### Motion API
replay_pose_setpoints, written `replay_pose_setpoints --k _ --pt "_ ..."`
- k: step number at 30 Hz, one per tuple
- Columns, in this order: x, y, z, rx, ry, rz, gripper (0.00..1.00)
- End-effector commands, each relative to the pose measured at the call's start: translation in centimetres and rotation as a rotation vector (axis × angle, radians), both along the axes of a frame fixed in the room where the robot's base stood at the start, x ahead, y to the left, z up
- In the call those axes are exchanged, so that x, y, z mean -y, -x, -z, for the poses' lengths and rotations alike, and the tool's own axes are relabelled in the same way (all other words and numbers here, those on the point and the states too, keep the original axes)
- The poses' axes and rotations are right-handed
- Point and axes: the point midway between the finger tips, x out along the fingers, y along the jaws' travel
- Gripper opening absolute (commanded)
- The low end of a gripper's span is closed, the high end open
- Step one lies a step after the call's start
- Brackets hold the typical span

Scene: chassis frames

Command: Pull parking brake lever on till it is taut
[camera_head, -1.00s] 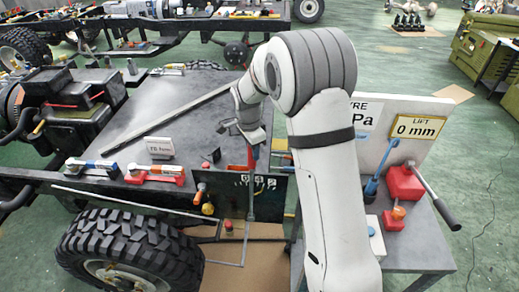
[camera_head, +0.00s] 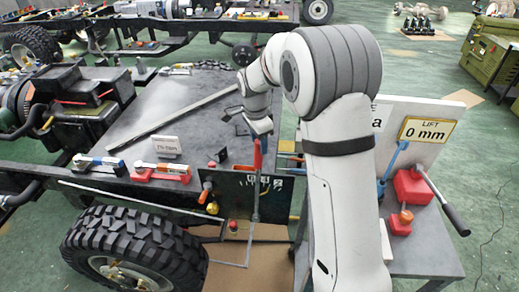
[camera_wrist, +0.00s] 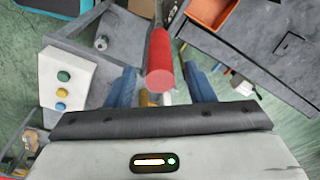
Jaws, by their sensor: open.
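The brake lever has a red grip (camera_head: 257,156) on a grey shaft that runs down in front of a dark panel (camera_head: 232,190) at the side of the chassis. It stands nearly upright in the head view. My gripper (camera_head: 262,136) is just above the top of the lever. In the wrist view the red grip (camera_wrist: 160,58) points up toward the camera, between the two blue fingers of my gripper (camera_wrist: 163,86). The fingers are open, with a gap on each side of the grip. The lever's lower end is hard to make out.
A steel bench top (camera_head: 165,115) lies behind the panel. A big tyre (camera_head: 130,245) stands at front left. Orange and yellow knobs sit close left of the lever.

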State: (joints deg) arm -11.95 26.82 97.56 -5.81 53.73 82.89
Motion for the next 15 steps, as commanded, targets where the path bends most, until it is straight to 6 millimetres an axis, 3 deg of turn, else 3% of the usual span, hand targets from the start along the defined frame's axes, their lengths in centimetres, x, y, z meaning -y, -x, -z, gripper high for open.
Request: replay_pose_setpoints --k 6,15 --pt "-0.3 0.1 -3.1 0.002 -0.001 -0.001 0.49" --pt "-0.3 0.2 -4.0 -0.001 0.000 -0.001 0.49"
